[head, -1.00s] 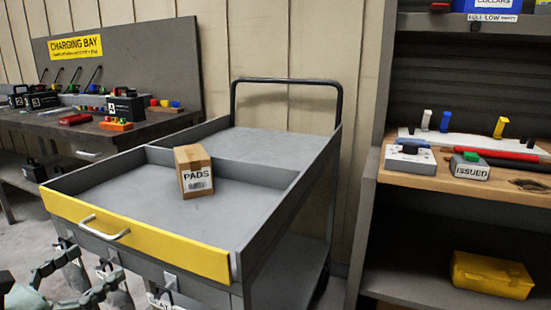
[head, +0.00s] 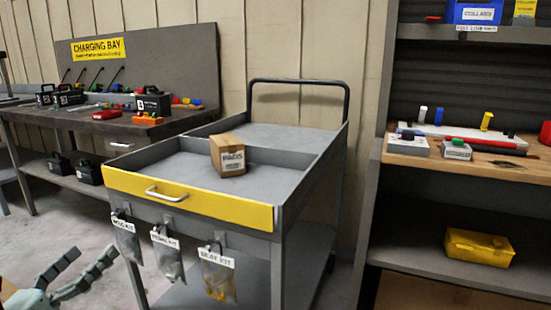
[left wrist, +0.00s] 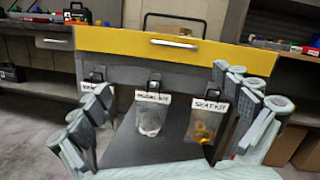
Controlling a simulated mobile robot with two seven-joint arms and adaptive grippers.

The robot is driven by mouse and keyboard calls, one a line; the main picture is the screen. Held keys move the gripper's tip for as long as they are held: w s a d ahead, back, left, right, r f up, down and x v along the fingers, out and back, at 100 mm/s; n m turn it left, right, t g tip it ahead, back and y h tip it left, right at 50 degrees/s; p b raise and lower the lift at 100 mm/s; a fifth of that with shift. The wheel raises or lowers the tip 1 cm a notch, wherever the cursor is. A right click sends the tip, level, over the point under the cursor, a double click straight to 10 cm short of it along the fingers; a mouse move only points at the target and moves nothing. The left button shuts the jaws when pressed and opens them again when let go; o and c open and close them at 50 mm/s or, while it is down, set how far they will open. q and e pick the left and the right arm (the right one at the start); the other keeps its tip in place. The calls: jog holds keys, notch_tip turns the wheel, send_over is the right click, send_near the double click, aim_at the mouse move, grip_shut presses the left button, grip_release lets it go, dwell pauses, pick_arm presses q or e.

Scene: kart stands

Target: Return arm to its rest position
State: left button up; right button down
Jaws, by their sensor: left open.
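My left gripper (head: 88,272) is open and empty at the lower left of the head view, apart from the kart in front of it. In the left wrist view its spread fingers (left wrist: 160,118) frame the kart's front and the hanging bags, with nothing between them. The grey kart (head: 286,215) has a yellow front panel (head: 190,198) with a handle. A cardboard box labelled PADS (head: 228,156) sits on its top tray. Several labelled kit bags hang below the panel, among them the seat kit bag (head: 218,275). My right gripper is not in view.
A charging bay bench (head: 75,125) with black battery packs and small tools stands at the left. A shelf unit (head: 460,170) with a yellow case (head: 479,247) stands at the right. The floor (head: 50,225) left of the kart is open.

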pick_arm(q)
jog(key=s+a+f+n+g+y+p, duration=0.1)
jog(key=a+f+n+g+y, duration=0.25)
jog(key=f+n+y, duration=0.65)
jog(key=s+a+f+n+g+y+p, duration=0.15)
jog(key=a+f+n, duration=0.35)
jog(key=n, duration=1)
jog(key=s+d+f+n+g+h, duration=0.2)
jog(key=s+d+f+n+g, duration=0.2)
jog(key=s+d+f, duration=0.3)
jog(key=s+d+f+n+g+h, duration=0.2)
jog(key=s+d+f+n+g, duration=0.2)
jog(key=f, duration=1.1)
jog(key=s+d+g, duration=0.3)
jog(key=s+d, duration=0.1)
jog(key=s, duration=0.1)
jog(key=shift+n, duration=0.4)
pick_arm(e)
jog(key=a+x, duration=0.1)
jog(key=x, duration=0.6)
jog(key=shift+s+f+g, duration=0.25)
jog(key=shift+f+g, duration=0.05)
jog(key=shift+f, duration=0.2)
pick_arm(q)
jog(key=shift+s+d, duration=0.1)
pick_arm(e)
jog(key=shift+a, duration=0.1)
